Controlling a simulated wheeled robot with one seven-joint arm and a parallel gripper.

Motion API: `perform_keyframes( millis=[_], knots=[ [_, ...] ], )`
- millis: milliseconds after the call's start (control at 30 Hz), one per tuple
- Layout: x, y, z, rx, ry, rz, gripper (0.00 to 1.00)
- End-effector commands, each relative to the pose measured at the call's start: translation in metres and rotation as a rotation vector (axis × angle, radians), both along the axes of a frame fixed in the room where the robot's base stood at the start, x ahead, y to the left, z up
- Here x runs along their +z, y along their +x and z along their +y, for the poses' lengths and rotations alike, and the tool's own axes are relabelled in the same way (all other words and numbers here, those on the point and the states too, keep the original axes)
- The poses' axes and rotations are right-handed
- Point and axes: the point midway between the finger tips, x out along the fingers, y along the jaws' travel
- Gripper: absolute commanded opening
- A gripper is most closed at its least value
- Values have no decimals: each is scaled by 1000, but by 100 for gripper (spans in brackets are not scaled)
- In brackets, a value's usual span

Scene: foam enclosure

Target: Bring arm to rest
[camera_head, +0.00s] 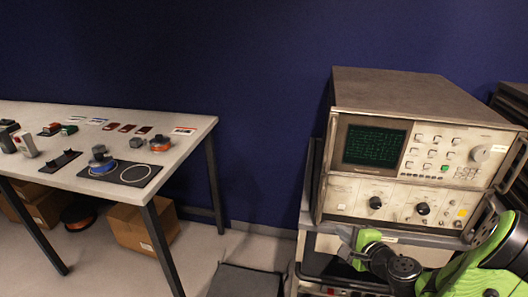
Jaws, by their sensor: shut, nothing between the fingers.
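My green and black arm (482,262) reaches in from the lower right corner, in front of the lower right part of a large oscilloscope. A smaller green section of it (368,240) and a black round joint (403,267) show near the instrument's bottom edge. I cannot tell whether the arm touches the cart or the instrument. I cannot make out my gripper's fingers in this view.
The beige oscilloscope (360,187) stands on a cart (322,243) at the right. A white table (190,130) at the left holds spools, cards and small parts. Cardboard boxes (128,226) sit beneath it. A dark grey block (245,281) lies on the floor between table and cart.

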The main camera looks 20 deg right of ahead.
Motion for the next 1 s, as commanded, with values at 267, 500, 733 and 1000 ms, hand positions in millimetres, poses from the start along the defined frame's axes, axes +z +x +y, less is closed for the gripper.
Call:
perform_keyframes(
  millis=[267,500,733,1000],
  knots=[
    [31,17,74,317,-233,145,0],
    [105,-24,195,911,-811,438,0],
    [200,-114,243,1186,-1262,551,0],
    [233,-173,246,1269,-1384,536,0]
  ],
)
